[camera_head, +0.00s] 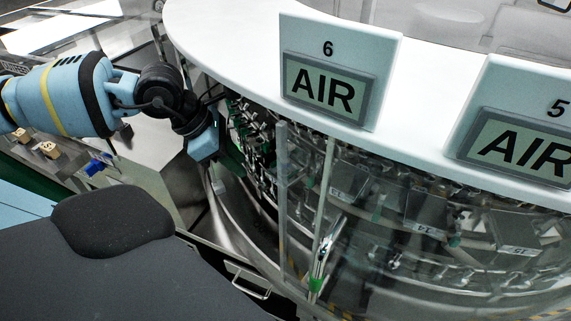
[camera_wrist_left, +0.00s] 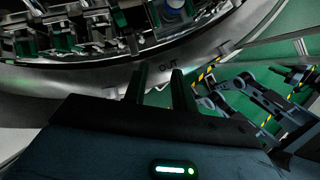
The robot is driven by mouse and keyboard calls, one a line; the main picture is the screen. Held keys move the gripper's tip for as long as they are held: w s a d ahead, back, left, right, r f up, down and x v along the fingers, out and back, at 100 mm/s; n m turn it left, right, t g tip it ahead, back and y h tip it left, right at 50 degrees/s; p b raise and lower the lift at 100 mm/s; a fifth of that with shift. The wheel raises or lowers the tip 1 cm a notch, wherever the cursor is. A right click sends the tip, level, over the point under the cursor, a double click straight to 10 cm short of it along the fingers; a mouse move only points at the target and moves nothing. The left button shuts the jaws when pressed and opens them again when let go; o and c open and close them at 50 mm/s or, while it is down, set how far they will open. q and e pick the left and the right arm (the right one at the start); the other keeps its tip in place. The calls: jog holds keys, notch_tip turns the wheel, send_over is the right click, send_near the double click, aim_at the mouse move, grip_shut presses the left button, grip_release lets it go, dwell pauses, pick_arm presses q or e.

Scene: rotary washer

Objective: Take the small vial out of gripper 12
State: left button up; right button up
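My left gripper (camera_head: 222,140) is at the left edge of the rotary washer, by its row of metal clamps (camera_head: 262,150). In the left wrist view its two dark fingers (camera_wrist_left: 160,78) are apart with nothing seen between them. Beyond the rim, washer clamps (camera_wrist_left: 95,30) stand in a row. A pale, bluish rounded piece (camera_wrist_left: 174,9) shows among them at the top edge; I cannot tell whether it is the small vial. No label 12 is readable. My right gripper is not in view.
Clear panels (camera_head: 305,200) enclose the washer on the right, with plates marked 13 (camera_head: 347,184) and 14 (camera_head: 425,212) behind. AIR signs (camera_head: 325,88) stand on the white top (camera_head: 230,45).

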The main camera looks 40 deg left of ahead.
pick_arm(q)
jog(key=shift+w+d+p, duration=0.3)
jog(key=shift+w+d, duration=0.95)
jog(key=shift+w, duration=0.15)
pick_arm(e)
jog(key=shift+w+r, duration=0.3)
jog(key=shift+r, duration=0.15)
pick_arm(q)
jog(key=w+d, duration=0.1)
jog(key=w+d+p, duration=0.1)
jog(key=w+d, duration=0.1)
jog(key=shift+w+d+r, duration=0.15)
jog(key=shift+w+d, duration=0.05)
jog(key=shift+w, duration=0.1)
jog(key=shift+w+d+f, duration=0.15)
jog(key=shift+d+f, duration=0.05)
jog(key=shift+f, duration=0.45)
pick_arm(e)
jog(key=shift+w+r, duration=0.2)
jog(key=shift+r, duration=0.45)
pick_arm(q)
grip_shut()
